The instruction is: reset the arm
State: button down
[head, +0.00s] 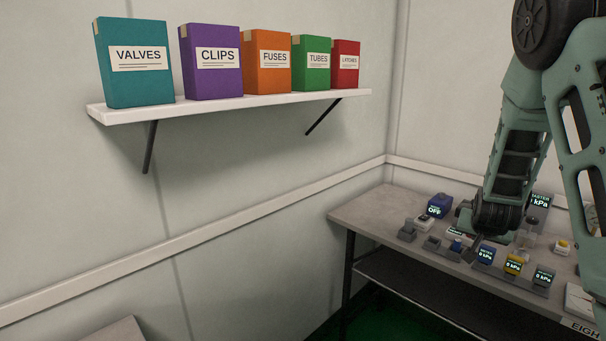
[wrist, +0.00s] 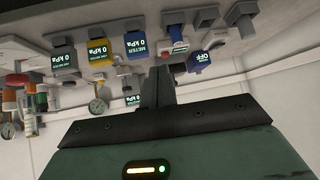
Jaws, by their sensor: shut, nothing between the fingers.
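My gripper (wrist: 157,88) shows in the wrist view with its fingers together and nothing between them. In the head view my arm comes down from the upper right, and its end is low over the bench (head: 365,212), among the handheld testers. A blue tester reading OFF (head: 438,205) is left of my arm. A blue tester (head: 485,254), a yellow tester (head: 513,264) and a grey tester (head: 543,275) stand in a row at the front, reading 0 kPa. The wrist view shows the testers upside down, with the yellow one (wrist: 101,50) left of the fingers.
Small grey holders (head: 407,233) stand on the bench's left part. A yellow-topped item (head: 562,247) is at the right. Gauges (wrist: 97,107) show in the wrist view. A wall shelf (head: 235,104) carries several labelled boxes, well left of my arm. The bench's left end is bare.

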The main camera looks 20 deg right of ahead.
jog(key=w+a+f+n+y+b, duration=0.2)
jog(key=w+a+n+y, duration=0.1)
jog(key=a, duration=1)
jog(key=s+a+f+n+g+y+b, duration=0.1)
jog(key=s+a+n+y+b, duration=0.25)
jog(key=a, duration=0.95)
jog(key=s+a+n+g+y, duration=0.2)
jog(key=s+a+n, duration=0.4)
jog(key=a, duration=0.8)
jog(key=s+a+n+g+b, duration=0.1)
jog(key=s+a+n+g, duration=0.2)
jog(key=s, duration=0.5)
jog(key=s+a+n+b, duration=0.2)
jog(key=s+a, duration=0.2)
jog(key=s, duration=0.5)
notch_tip(320, 180, up, 16)
jog(key=h+p, duration=0.1)
jog(key=p, duration=1.5)
jog(key=shift+s, duration=0.25)
